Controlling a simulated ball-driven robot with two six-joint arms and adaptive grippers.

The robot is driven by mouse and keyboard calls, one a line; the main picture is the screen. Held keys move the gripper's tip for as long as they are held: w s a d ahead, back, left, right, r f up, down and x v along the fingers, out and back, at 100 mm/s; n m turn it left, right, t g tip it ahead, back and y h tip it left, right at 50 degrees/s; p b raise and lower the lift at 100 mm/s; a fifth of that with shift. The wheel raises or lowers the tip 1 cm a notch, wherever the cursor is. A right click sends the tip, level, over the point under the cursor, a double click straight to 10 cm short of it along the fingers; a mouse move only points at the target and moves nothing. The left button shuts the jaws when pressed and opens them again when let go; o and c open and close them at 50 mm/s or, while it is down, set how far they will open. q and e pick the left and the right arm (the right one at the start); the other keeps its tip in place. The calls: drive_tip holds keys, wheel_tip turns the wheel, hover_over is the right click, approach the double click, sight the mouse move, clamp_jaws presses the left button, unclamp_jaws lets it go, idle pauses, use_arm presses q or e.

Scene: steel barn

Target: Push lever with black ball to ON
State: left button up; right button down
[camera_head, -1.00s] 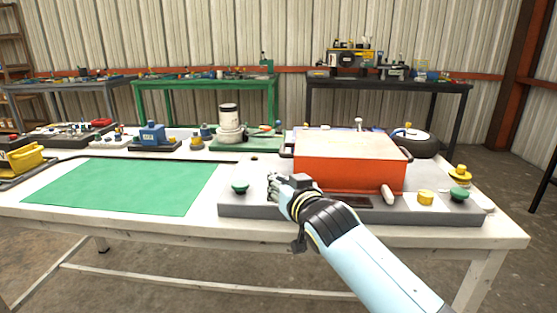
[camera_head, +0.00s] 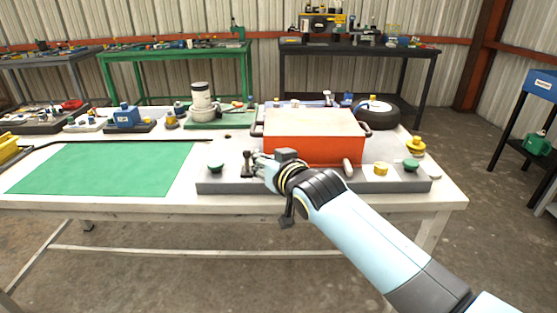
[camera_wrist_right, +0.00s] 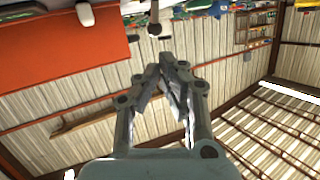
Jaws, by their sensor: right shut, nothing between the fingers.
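The lever with the black ball (camera_head: 247,154) stands upright on the grey base plate (camera_head: 232,186), left of the orange-red box. My right gripper (camera_head: 258,163) is shut and empty just right of this lever, very close to it; I cannot tell whether they touch. In the right wrist view, the dark ball (camera_wrist_right: 154,30) shows just beyond the shut fingertips (camera_wrist_right: 162,62). No ON mark is readable. My left gripper is out of view.
The orange-red box (camera_head: 318,150) with a pale lid stands right of the gripper. A green knob (camera_head: 216,167) is left of the lever. A yellow knob (camera_head: 380,169) and another green knob (camera_head: 411,165) are at the right. The green mat (camera_head: 100,168) is bare.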

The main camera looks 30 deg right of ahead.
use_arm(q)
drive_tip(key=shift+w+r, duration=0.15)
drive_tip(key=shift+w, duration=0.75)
use_arm(e)
drive_tip(key=r+v, duration=0.1)
drive_tip(key=v, duration=0.5)
drive_tip(key=shift+r, duration=0.25)
